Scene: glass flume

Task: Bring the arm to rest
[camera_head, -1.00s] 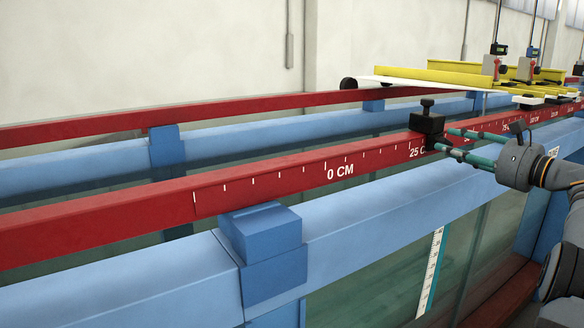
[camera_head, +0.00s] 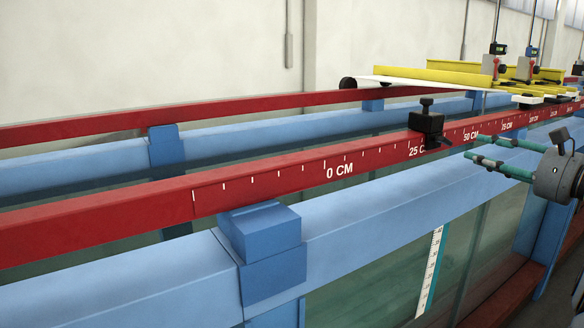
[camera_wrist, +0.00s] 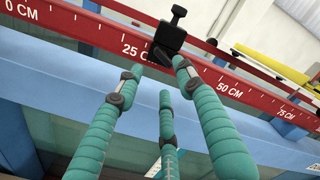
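My gripper (camera_head: 482,149) has teal fingers and sits at the right of the head view, on the near side of the red scale rail (camera_head: 260,181). Its fingers are spread open with nothing between them. The black clamp (camera_head: 427,123) with a knob on top sits on the rail just right of the 25 cm mark. In the head view a gap separates the fingertips from the clamp. In the wrist view the three fingers (camera_wrist: 160,80) point toward the rail, and the clamp (camera_wrist: 168,40) shows just beyond their tips.
A blue flume beam (camera_head: 370,216) runs along the near side below the rail. A blue block (camera_head: 262,232) stands on it. A far red rail (camera_head: 240,107) runs parallel. A yellow carriage (camera_head: 450,76) with gauges spans the rails at the back right.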

